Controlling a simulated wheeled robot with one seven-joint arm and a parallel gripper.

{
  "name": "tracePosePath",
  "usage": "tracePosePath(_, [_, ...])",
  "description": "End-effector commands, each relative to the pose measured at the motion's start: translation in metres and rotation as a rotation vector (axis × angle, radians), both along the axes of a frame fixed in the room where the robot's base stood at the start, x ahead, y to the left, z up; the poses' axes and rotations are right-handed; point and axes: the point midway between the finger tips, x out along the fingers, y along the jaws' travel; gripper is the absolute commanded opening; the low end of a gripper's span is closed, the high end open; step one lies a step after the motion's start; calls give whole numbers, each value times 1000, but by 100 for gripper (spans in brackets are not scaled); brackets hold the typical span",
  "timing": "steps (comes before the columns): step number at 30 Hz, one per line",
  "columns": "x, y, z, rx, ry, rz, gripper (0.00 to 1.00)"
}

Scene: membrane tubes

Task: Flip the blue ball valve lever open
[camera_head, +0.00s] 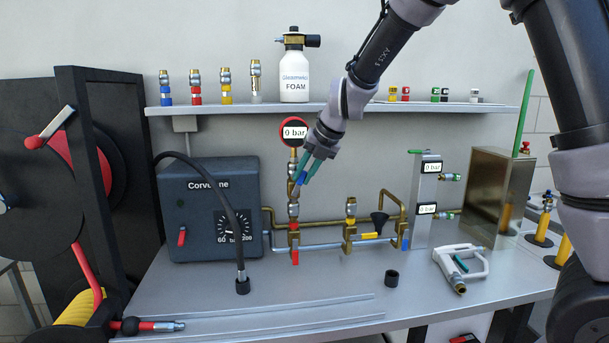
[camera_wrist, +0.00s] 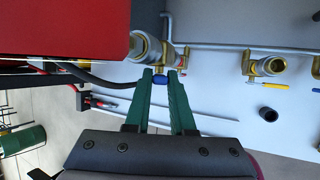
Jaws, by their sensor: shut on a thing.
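My gripper (camera_head: 302,172) reaches down from the upper right to the vertical pipe stack below the red pressure gauge (camera_head: 294,132). Its green fingers, also seen in the wrist view (camera_wrist: 161,80), are shut on the blue ball valve lever (camera_head: 300,180). The lever's blue end (camera_wrist: 159,81) shows between the fingertips. The brass and silver valve fittings (camera_wrist: 168,52) lie just beyond the fingertips in the wrist view. The fingers hide part of the lever and valve body in the head view. The gauge display reads 0 bar.
A Corvoline box (camera_head: 205,195) with a black hose stands left of the stack. A yellow-lever valve (camera_head: 369,236) and a grey block with two displays (camera_head: 421,226) stand right. A shelf (camera_head: 350,107) with fittings and a foam bottle (camera_head: 294,75) hangs behind. The front bench (camera_head: 330,285) has clear space.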

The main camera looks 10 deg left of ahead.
Motion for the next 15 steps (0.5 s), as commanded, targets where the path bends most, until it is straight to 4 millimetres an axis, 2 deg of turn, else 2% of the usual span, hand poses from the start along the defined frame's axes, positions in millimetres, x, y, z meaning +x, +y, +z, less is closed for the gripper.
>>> tracePosePath(6, [-1,0,-2,-2,5,1,0])
tracePosePath(7, [-1,0,-2,-2,5,1,34])
tracePosePath(9, [-1,0,-2,-1,4,2,52])
tracePosePath(15, [-1,0,-1,-1,4,2,52])
